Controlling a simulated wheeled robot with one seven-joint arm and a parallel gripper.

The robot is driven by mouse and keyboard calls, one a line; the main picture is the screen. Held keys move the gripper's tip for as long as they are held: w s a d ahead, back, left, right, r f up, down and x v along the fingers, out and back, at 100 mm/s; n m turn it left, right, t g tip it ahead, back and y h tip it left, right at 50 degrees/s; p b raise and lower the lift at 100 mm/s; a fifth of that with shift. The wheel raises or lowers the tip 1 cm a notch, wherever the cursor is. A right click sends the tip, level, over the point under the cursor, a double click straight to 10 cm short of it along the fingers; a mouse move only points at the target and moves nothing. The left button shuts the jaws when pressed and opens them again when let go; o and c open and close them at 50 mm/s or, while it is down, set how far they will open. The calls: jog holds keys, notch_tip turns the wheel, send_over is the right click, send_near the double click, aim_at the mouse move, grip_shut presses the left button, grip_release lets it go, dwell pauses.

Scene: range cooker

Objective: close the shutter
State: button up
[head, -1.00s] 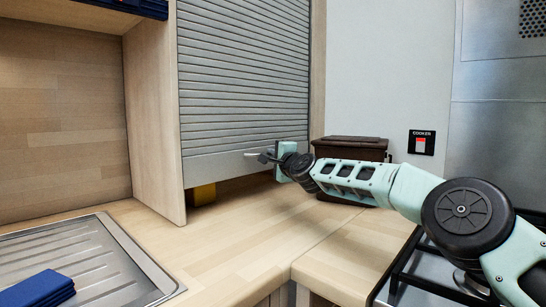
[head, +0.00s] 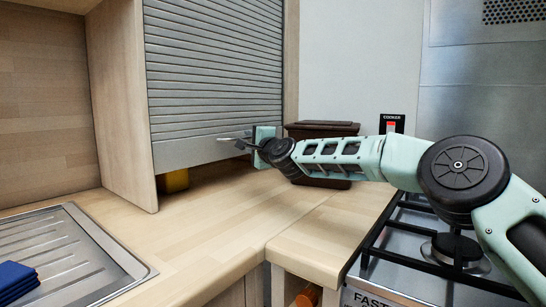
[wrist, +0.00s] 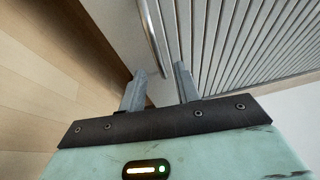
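The grey slatted shutter (head: 213,65) hangs in its wooden cabinet, lowered most of the way. A gap remains between its bottom edge and the worktop. My gripper (head: 240,144) is at the shutter's plain lower strip, near its metal bar handle. In the wrist view the shutter's slats (wrist: 235,45) fill the upper right. The bar handle (wrist: 152,35) runs down toward the space between the fingertips. My gripper's fingers (wrist: 160,84) are apart, with a clear gap between them. Whether a finger touches the handle cannot be told.
A yellow object (head: 175,181) shows under the shutter. A dark brown box (head: 320,130) stands behind my arm. A steel sink drainer (head: 75,250) with a blue cloth (head: 17,280) is at left, and the hob (head: 420,240) is at right. The worktop (head: 230,207) between is clear.

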jog(key=b+v, duration=0.2)
jog(key=v, duration=1.2)
jog(key=shift+s, duration=0.3)
jog(key=shift+d, duration=0.15)
